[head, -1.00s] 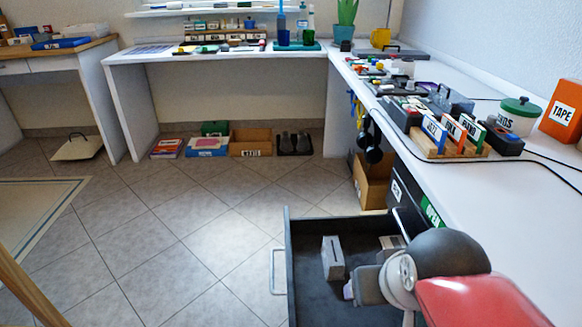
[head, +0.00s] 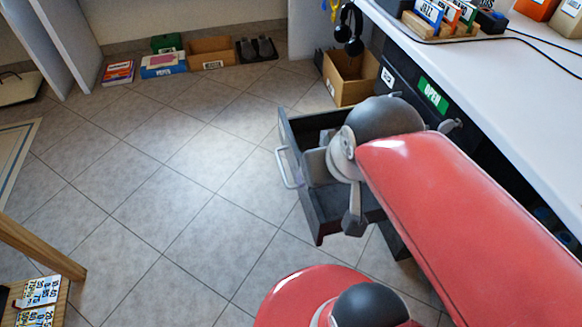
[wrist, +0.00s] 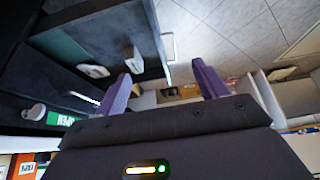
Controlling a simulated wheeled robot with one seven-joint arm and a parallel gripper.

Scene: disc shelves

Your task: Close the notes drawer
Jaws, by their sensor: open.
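The notes drawer (head: 315,205) is dark grey and stands pulled out from the black cabinet under the counter. Its light metal handle (head: 287,168) is on the outer front panel. In the wrist view the drawer (wrist: 100,15) is at the upper left, with a pale box (wrist: 133,57) inside and its handle (wrist: 169,46) on the outer side. My gripper (wrist: 163,82) is open and empty, its purple fingers spread apart. The left finger overlaps the drawer in the picture; the right one shows over the floor. In the head view my red arm hides much of the drawer and the gripper is not clear.
A green OPEN label (head: 433,95) is on the cabinet. A cardboard box (head: 351,88) stands on the floor beyond the drawer, below hanging headphones (head: 349,30). The white counter (head: 500,80) runs along the right. The tiled floor (head: 190,170) left of the drawer is clear.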

